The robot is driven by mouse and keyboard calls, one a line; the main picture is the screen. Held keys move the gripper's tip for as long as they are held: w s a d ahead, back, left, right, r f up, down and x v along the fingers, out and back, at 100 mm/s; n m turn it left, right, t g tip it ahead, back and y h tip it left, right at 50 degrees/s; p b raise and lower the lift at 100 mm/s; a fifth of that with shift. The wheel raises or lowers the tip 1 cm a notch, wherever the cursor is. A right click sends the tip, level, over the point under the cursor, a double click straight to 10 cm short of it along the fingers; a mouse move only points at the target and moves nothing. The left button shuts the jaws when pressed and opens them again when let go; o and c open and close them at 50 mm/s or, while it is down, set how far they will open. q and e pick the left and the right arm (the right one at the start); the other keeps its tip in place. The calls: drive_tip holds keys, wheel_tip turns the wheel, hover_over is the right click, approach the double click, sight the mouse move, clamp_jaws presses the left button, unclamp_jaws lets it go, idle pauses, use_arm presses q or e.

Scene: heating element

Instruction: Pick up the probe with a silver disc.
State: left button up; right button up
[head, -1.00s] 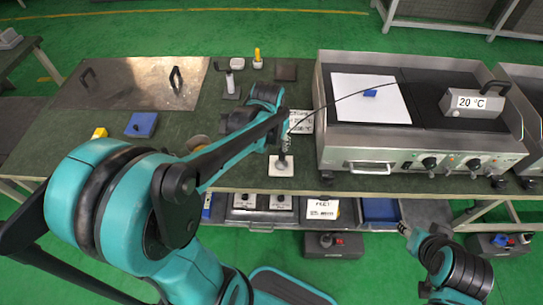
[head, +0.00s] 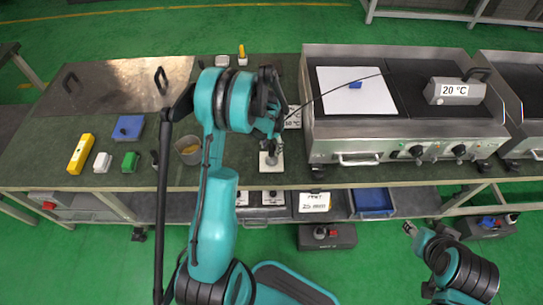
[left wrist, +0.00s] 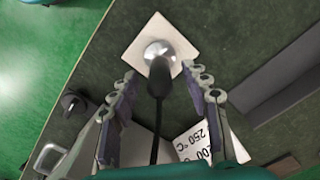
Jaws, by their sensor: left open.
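The probe with a silver disc (left wrist: 158,52) stands on a white square plate (left wrist: 170,25) on the dark table, and its black handle and cable point toward the left wrist camera. In the head view the probe's white plate (head: 271,161) lies at the table's front edge, left of the hot plate. My left gripper (left wrist: 164,92) is open, with one finger on each side of the probe's black handle. In the head view my left gripper (head: 273,140) is over the probe and partly hides it. My right gripper (head: 410,230) is low in front of the table, and its jaws are too small to judge.
The hot plate (head: 340,142) with a white sheet (head: 335,95) stands right of the probe. A sign reading 20 °C (head: 454,92) is on it. A yellow block (head: 80,154), a green block (head: 130,161) and a blue box (head: 128,126) lie at the left.

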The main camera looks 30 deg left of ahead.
sight(272, 151)
use_arm(q)
drive_tip(key=f, duration=0.1)
drive_tip(key=f+b, duration=0.1)
drive_tip(key=f, duration=0.2)
drive_tip(key=shift+w+b, duration=0.25)
drive_tip(key=shift+b, duration=0.05)
drive_tip(key=shift+r, duration=0.1)
clamp_jaws()
drive_tip(key=shift+r, duration=0.1)
